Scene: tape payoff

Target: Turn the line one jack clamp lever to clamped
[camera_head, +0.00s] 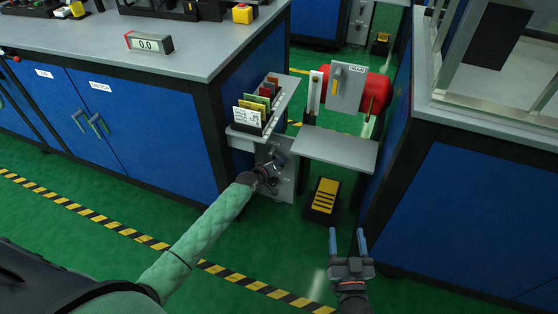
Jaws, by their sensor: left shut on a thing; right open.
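My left gripper (277,165) reaches in from the left to a grey upright plate (286,187) below the card shelf. It is shut on a small dark handle at the plate, which looks like the jack clamp lever. The gripper hides most of the handle, so its angle and any clamp markings cannot be read. My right gripper (347,238) is open and empty, its two blue fingers apart, low in front of the black and yellow pedal (324,197).
A card rack (258,110) stands on the small shelf just above my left gripper. A grey panel with a yellow lever (346,88) stands before a red cylinder (376,94), above a grey shelf (335,149). Blue cabinets (450,200) flank the gap; green floor is free in front.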

